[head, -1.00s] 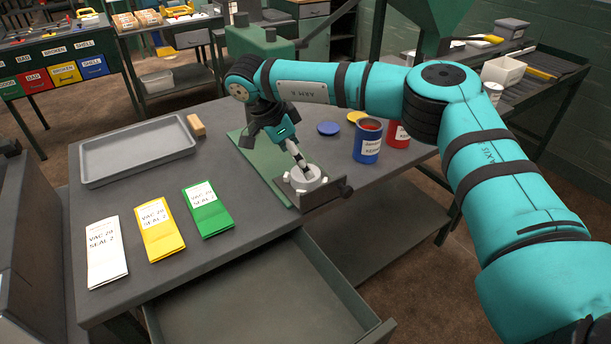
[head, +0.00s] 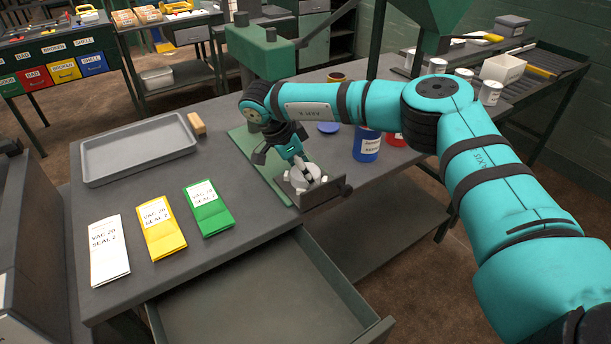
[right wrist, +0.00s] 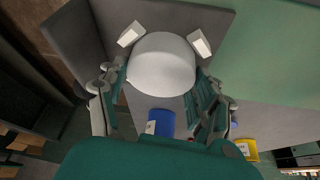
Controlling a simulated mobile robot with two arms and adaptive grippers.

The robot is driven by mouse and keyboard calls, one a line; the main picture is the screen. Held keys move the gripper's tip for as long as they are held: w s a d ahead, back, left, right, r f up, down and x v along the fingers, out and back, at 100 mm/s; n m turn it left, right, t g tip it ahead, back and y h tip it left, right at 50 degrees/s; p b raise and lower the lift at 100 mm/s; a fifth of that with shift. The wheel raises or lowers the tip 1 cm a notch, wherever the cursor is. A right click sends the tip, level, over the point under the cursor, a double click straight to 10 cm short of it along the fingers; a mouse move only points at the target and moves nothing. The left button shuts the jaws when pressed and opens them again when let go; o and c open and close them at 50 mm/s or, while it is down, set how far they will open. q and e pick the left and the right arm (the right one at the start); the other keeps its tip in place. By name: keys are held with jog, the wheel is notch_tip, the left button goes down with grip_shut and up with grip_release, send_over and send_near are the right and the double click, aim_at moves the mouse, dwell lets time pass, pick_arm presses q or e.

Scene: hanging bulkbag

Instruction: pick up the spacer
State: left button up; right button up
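A round, pale grey-white piece (head: 298,184), which looks like the spacer, sits in a dark fixture at the front end of a green plate (head: 262,168) on the grey table. In the right wrist view the round piece (right wrist: 161,66) shows large, between two small white blocks. My right gripper (head: 306,171) is down at the piece from above. Its two fingers (right wrist: 161,85) are spread, one on each side of the piece; I cannot tell whether they touch it. My left gripper is not in view.
A grey tray (head: 85,167) lies at the back left of the table, with a tan block (head: 196,123) beside it. White, yellow and green packets (head: 161,228) lie in front. A blue can (head: 367,147) stands right of the fixture. An open drawer (head: 265,295) juts out below.

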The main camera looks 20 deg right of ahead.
jog(key=c, duration=0.7)
jog(key=shift+r, duration=0.15)
